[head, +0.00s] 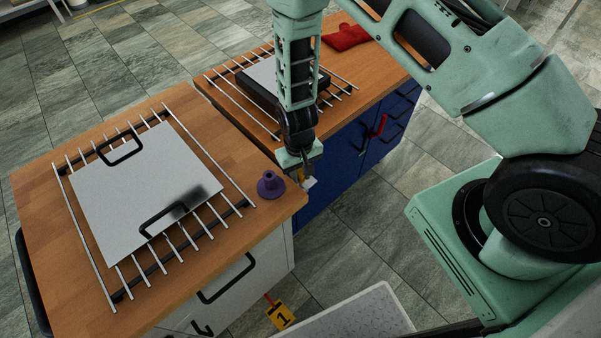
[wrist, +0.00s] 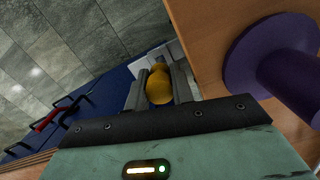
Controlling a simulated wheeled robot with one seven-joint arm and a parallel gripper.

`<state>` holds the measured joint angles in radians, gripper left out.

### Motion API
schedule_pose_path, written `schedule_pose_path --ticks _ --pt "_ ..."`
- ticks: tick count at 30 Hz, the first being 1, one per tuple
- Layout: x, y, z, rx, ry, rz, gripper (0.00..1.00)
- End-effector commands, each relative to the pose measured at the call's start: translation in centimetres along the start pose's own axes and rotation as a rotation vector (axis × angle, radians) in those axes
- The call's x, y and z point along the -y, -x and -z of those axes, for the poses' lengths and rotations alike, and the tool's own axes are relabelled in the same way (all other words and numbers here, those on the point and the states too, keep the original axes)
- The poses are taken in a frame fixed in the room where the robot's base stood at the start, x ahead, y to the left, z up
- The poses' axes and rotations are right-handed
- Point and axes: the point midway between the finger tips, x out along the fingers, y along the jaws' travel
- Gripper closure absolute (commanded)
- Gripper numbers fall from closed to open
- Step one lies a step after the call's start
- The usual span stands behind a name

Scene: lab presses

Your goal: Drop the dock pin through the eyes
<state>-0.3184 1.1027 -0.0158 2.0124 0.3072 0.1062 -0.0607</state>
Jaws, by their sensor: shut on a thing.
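My gripper (head: 306,168) is low over the near corner where the two cabinets meet. In the wrist view its fingers (wrist: 158,92) are shut on a rounded yellow thing, which looks like the head of the dock pin (wrist: 159,86). The pin's lower part is hidden. A small pale piece shows just beyond the fingertips, close to the cabinet side. I cannot make out the eyes, nor whether the pin is in them. A purple flanged stand (head: 270,185) sits on the left cabinet's top, left of the gripper; it is large at right in the wrist view (wrist: 272,58).
The left wooden top (head: 228,238) bears a wire rack with a metal plate (head: 130,190). A yellow tag (head: 281,316) marked 1 hangs low. Tiled floor lies open right.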

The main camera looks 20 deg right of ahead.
Motion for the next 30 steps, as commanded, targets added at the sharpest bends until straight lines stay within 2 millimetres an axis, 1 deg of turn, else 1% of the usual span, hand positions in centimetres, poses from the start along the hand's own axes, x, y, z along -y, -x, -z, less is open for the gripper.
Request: schedule_pose_path --ticks 5,30 --pt "0.0 -0.1 0.0 0.0 0.0 0.0 1.0" --pt "0.0 -2.1 0.2 0.0 0.0 0.0 1.0"
